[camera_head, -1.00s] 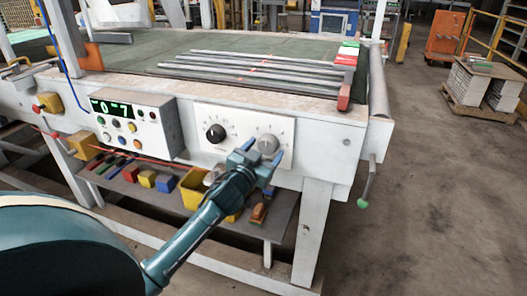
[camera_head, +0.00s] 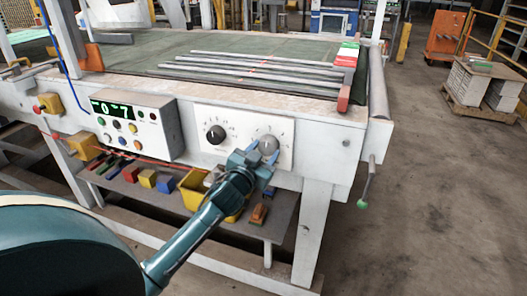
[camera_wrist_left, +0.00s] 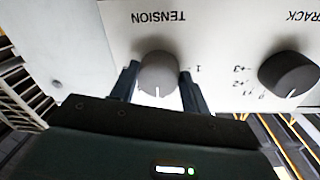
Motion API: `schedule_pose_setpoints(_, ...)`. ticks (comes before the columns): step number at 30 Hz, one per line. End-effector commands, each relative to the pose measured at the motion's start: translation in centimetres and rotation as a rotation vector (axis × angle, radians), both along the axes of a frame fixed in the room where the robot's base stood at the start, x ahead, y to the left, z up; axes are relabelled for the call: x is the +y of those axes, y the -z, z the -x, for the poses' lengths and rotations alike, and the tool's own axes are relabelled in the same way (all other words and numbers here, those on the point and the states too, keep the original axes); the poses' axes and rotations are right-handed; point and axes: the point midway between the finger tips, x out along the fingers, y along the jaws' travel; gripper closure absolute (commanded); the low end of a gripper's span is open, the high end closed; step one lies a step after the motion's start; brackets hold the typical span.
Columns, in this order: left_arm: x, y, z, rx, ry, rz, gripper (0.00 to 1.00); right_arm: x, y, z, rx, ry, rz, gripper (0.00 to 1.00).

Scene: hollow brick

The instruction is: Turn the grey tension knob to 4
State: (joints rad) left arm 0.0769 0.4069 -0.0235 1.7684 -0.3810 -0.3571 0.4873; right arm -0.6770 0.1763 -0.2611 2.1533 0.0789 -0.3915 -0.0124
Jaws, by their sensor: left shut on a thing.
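The grey tension knob (camera_head: 268,144) is on the white panel (camera_head: 230,115) at the front of the table. My left gripper (camera_head: 261,153) is shut on it, one finger on each side. In the left wrist view the knob (camera_wrist_left: 158,74) sits between the two fingers (camera_wrist_left: 159,85), under the upside-down word TENSION. A white pointer line on the knob points toward the bottom of that view. A "1" shows by the right finger; the other scale numbers are hidden or too small to read. My right gripper is not in view.
A black knob (camera_head: 215,134) is left of the grey one; it also shows in the left wrist view (camera_wrist_left: 288,73). A button box (camera_head: 140,126) with a green display is further left. A shelf (camera_head: 150,191) below holds coloured blocks and a yellow bin.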

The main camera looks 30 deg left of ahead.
Motion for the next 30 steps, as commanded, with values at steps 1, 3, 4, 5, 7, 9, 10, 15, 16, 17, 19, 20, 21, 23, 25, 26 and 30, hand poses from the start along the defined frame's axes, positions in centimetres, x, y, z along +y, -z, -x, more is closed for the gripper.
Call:
schedule_pose_setpoints(1,0.0,-0.2,0.0,0.008,0.001,-0.022,0.77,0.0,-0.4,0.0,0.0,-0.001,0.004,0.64)
schedule_pose_setpoints(3,0.0,-0.2,0.0,0.017,0.0,-0.063,0.77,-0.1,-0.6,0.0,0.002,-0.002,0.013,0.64)
schedule_pose_setpoints(4,0.0,-0.3,0.0,0.022,0.0,-0.085,0.77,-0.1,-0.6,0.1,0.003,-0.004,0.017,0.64)
schedule_pose_setpoints(5,0.0,-0.3,0.0,0.028,0.0,-0.106,0.77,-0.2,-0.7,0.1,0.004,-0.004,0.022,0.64)
schedule_pose_setpoints(7,0.0,-0.4,0.0,0.04,0.0,-0.161,0.77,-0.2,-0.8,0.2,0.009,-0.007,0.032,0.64)
schedule_pose_setpoints(9,0.1,-0.4,0.0,0.054,0.0,-0.217,0.77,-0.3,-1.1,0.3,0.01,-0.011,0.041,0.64)
schedule_pose_setpoints(10,0.1,-0.4,0.0,0.06,0.001,-0.245,0.77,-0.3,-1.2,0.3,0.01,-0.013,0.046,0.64)
schedule_pose_setpoints(15,0.1,-0.4,0.0,0.094,0.001,-0.385,0.77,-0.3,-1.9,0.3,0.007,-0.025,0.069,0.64)
schedule_pose_setpoints(16,0.1,-0.4,0.0,0.099,0.002,-0.41,0.77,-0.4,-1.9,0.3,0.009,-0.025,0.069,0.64)
schedule_pose_setpoints(17,0.1,-0.4,0.0,0.105,0.001,-0.431,0.77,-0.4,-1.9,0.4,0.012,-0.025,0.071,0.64)
schedule_pose_setpoints(19,0.1,-0.4,0.1,0.117,0.002,-0.483,0.77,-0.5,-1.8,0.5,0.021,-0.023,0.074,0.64)
schedule_pose_setpoints(20,0.1,-0.4,0.1,0.122,0.002,-0.504,0.77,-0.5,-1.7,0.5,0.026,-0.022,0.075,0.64)
schedule_pose_setpoints(21,0.1,-0.4,0.1,0.128,0.002,-0.53,0.77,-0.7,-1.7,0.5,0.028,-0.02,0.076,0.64)
schedule_pose_setpoints(23,0.1,-0.4,0.1,0.137,0.002,-0.565,0.77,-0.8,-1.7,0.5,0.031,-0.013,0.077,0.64)
schedule_pose_setpoints(25,0.1,-0.5,0.1,0.145,0.001,-0.602,0.77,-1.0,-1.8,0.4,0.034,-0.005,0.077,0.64)
schedule_pose_setpoints(26,0.1,-0.4,0.1,0.148,0.001,-0.616,0.77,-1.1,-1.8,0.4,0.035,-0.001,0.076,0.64)
schedule_pose_setpoints(30,0.2,-0.4,0.1,0.161,0.001,-0.666,0.77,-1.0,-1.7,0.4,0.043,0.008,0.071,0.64)
